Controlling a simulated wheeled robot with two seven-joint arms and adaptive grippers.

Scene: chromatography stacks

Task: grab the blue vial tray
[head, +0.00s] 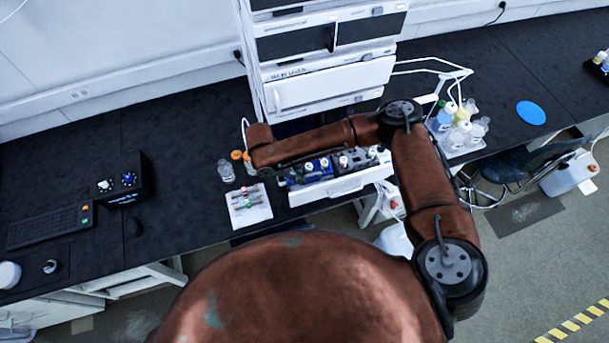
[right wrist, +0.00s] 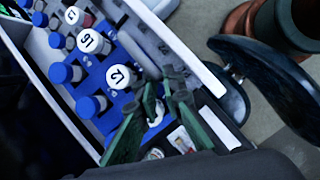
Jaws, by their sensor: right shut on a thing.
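The blue vial tray (head: 310,177) sits in the open white drawer at the base of the instrument stack, partly covered by my right arm in the head view. In the right wrist view, the blue vial tray (right wrist: 113,103) holds several blue-capped vials and a few with white numbered caps. My right gripper (right wrist: 163,97) is shut at the tray's near end, with its green-padded fingers on the tray's blue edge. The exact contact is partly hidden by the fingers. In the head view the right fingertips are hard to make out. My left gripper is not in view.
The white drawer (head: 330,189) surrounds the tray closely. Orange-capped bottles (head: 237,156) and a white pad with small vials (head: 248,207) are to the left. A bottle tray (head: 463,146) stands to the right.

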